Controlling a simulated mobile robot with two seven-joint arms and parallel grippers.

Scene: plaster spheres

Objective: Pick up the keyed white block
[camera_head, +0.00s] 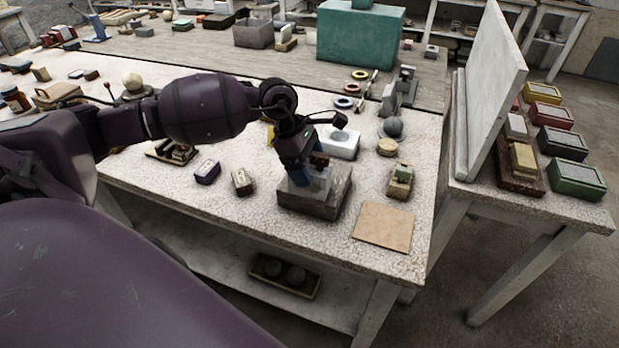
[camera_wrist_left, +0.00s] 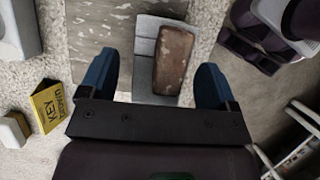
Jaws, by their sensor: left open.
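A pale grey-white block (camera_head: 323,182), probably the keyed white block, sits on a grey stone slab (camera_head: 312,209). A brown brick (camera_head: 320,159) rests on top of it. In the left wrist view the pale block (camera_wrist_left: 145,48) and brown brick (camera_wrist_left: 175,60) lie between the blue fingers of my left gripper (camera_wrist_left: 155,78). The fingers are apart, one on each side, with a gap at least on the right. In the head view my left gripper (camera_head: 302,176) points down over the slab and hides part of the block. My right gripper is not in view.
A white box with a round grey top (camera_head: 341,143) stands behind. A yellow card (camera_wrist_left: 50,106) with black lettering stands to the left in the wrist view. Small blocks (camera_head: 242,182) lie left of the slab, a stacked piece (camera_head: 400,181) and tan board (camera_head: 383,226) right.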

